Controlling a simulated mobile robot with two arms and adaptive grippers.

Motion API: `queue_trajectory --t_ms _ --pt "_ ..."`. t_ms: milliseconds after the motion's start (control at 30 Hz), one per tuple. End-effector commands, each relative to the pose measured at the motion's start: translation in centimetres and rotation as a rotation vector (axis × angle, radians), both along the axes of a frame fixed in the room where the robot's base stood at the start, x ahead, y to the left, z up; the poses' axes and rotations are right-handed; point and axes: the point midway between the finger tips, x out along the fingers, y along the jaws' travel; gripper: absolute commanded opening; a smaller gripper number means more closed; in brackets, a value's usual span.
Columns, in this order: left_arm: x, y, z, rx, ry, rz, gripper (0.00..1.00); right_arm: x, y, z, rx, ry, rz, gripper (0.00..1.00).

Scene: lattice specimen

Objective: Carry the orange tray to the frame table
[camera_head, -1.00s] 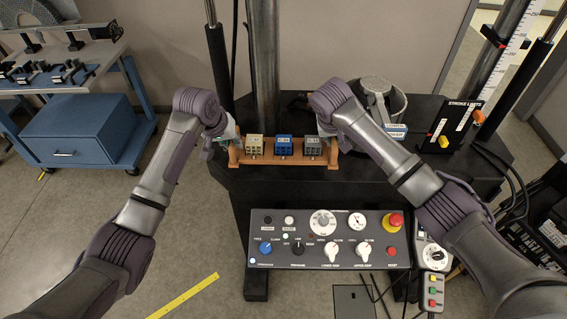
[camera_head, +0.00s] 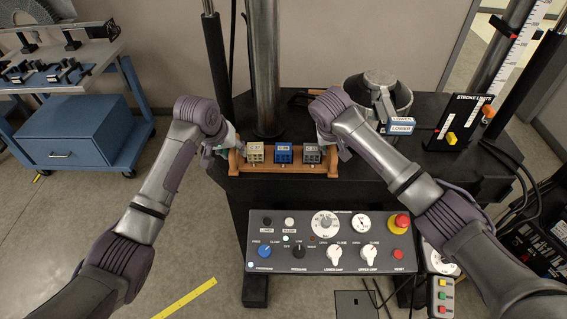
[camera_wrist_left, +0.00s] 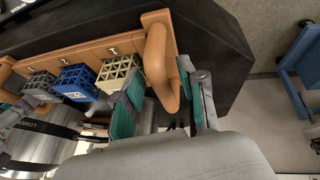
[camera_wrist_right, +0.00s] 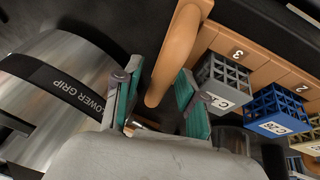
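The orange tray (camera_head: 284,169) stands upright on the black table (camera_head: 370,178) of the test frame. It holds a beige, a blue (camera_head: 284,153) and a grey lattice block in a row. My left gripper (camera_wrist_left: 165,85) is at the tray's left handle (camera_wrist_left: 158,62), one finger on each side of it, apparently open. My right gripper (camera_wrist_right: 155,90) has its fingers on both sides of the right handle (camera_wrist_right: 176,50), with a gap visible on one side. Both grippers are partly hidden by my arms in the head view.
A control console (camera_head: 330,242) projects in front of the table. A grey cylindrical grip (camera_head: 392,92) labelled LOWER stands to the right of the tray, close to my right gripper. A stroke limits panel (camera_head: 458,122) stands further right. A blue cart (camera_head: 75,132) is at the left.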

Motion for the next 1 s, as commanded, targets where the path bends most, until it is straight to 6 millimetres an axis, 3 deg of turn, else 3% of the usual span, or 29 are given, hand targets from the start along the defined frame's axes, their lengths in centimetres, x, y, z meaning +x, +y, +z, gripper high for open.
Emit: queue_trajectory --t_ms 367,800,1000 --pt "-0.3 0.2 0.9 0.000 -0.002 0.000 0.42 0.0 0.0 0.0 -0.001 0.000 0.000 0.42" --pt "-3.5 2.1 8.7 0.001 -0.004 0.000 0.42 0.0 0.0 0.0 -0.001 0.000 0.000 0.42" --pt "-4.3 2.5 10.6 0.000 -0.002 0.000 0.42 0.0 0.0 0.0 -0.001 0.000 0.000 0.42"
